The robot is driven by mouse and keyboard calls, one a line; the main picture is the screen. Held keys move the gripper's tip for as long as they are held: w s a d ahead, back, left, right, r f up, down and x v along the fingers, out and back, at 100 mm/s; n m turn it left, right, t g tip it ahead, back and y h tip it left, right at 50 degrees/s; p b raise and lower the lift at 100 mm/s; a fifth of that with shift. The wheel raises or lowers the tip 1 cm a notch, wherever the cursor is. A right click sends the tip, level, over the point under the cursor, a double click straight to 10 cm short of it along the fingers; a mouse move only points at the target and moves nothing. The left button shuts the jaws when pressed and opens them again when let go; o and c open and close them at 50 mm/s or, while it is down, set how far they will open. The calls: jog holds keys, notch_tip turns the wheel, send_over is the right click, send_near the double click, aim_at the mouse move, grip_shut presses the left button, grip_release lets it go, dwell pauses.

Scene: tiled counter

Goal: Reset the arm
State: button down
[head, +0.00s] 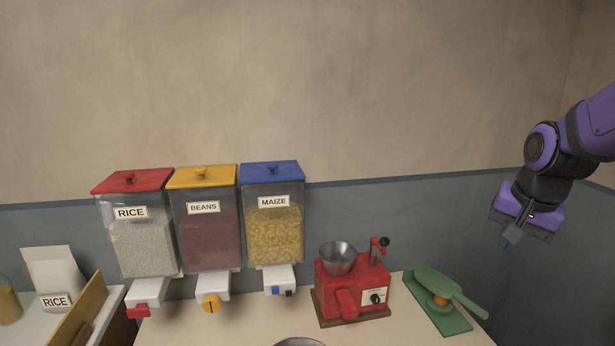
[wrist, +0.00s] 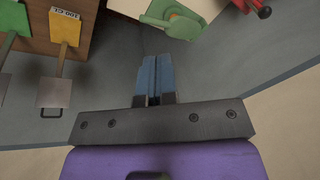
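My purple arm comes in at the right of the head view. My gripper (head: 507,242) hangs in the air at the right, above and to the right of the green press (head: 440,304). In the wrist view the two blue fingers of my gripper (wrist: 156,75) lie side by side with only a thin line between them. The gripper is shut and nothing shows between the fingers. The green press also shows at the top of the wrist view (wrist: 172,22), beyond the fingertips.
Rice (head: 142,245), beans (head: 209,235) and maize (head: 275,230) dispensers hang on the wall. A red grinder (head: 352,287) stands beside the press. The air around my gripper looks free.

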jog(key=s+a+r+n+t, duration=0.1)
jog(key=s+a+r+n, duration=0.1)
jog(key=s, duration=0.6)
jog(key=s+a+r+n+t, duration=0.1)
jog(key=s+a+r+n, duration=0.1)
jog(key=s+r+n, duration=0.3)
jog(key=s+r, duration=0.2)
jog(key=s, duration=0.1)
jog(key=shift+a, duration=0.35)
jog(key=shift+w, duration=0.1)
